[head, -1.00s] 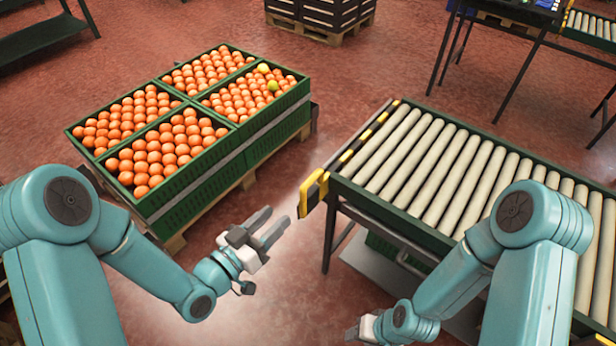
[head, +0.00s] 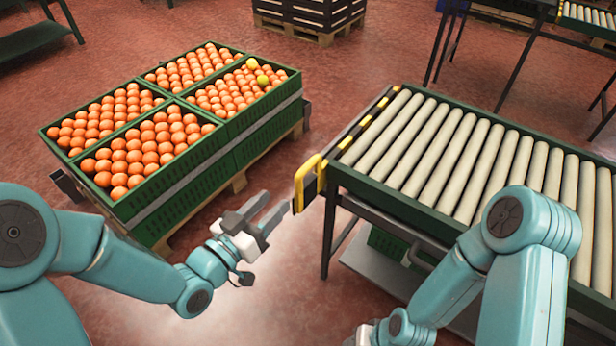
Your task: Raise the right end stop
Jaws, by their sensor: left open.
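The end stop (head: 367,125) is a black-and-yellow striped bar across the near left end of the roller conveyor (head: 440,165). It lies low, about level with the rollers. A yellow handle (head: 308,178) with a dark plate stands at its front corner. My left gripper (head: 276,203) is open and empty, just left of and slightly below the handle in the picture, with its fingers pointing toward it. A small gap shows between them. My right gripper (head: 364,334) is mostly hidden by its own arm and the bottom edge, so its jaws cannot be made out.
Green crates full of oranges (head: 150,214) sit on a pallet (head: 240,181) at left, with two yellowish fruits in the far right crate. Dark crates (head: 312,12) are stacked at the back. Another conveyor (head: 590,18) stands at the back right. Red floor is open between pallet and conveyor.

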